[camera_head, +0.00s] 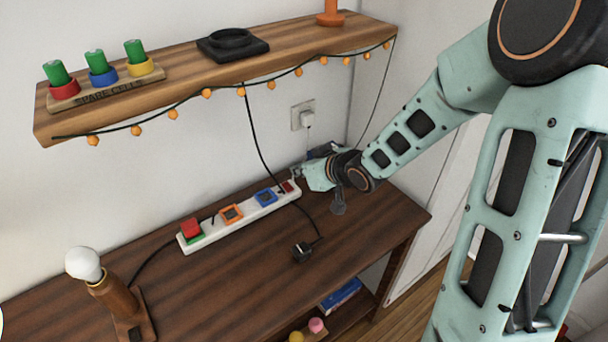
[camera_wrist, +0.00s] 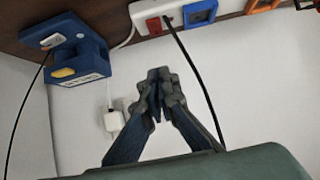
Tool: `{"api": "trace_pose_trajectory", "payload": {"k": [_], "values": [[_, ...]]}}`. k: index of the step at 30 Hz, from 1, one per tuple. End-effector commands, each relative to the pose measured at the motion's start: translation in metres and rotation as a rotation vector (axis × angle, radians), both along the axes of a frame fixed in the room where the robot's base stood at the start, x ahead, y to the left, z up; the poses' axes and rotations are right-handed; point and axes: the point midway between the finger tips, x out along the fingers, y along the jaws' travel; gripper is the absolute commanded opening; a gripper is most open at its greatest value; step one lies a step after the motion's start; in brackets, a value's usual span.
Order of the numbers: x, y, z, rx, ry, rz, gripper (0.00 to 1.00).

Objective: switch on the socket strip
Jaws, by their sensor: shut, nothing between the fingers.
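A white socket strip (camera_head: 210,242) lies along the back of the dark wooden table. A red block (camera_head: 191,228) sits over its green-framed left socket; orange-framed and blue-framed sockets follow to the right. A small red switch (camera_head: 287,187) is at its right end and also shows in the wrist view (camera_wrist: 153,26). I cannot tell the switch's position. My gripper (camera_head: 297,171) is shut and empty, close to the strip's right end. In the wrist view, the fingertips (camera_wrist: 159,74) appear below the switch, with a visible gap in the picture.
A black cord (camera_head: 256,145) hangs from the shelf past the switch towards a loose black plug (camera_head: 302,252). A blue box (camera_wrist: 68,50) stands near my gripper. A bulb lamp (camera_head: 84,265) stands front left. The wooden shelf (camera_head: 190,80) overhangs. The table's middle is mostly clear.

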Motion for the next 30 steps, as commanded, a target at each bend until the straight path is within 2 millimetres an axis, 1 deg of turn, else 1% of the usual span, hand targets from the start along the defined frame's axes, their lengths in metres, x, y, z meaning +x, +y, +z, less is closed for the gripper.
{"api": "trace_pose_trajectory", "payload": {"k": [1, 7, 9, 13, 18, 30], "values": [[0.007, 0.007, -0.012, 0.001, 0.002, 0.003, 0.00], [0.034, 0.025, -0.036, 0.001, 0.002, 0.002, 0.00], [0.034, 0.024, -0.049, -0.001, 0.004, 0.001, 0.00], [0.036, 0.025, -0.062, 0.000, 0.002, 0.000, 0.00], [0.037, 0.025, -0.069, -0.001, 0.000, -0.001, 0.00], [0.038, 0.025, -0.068, -0.008, 0.011, -0.001, 0.00]]}}
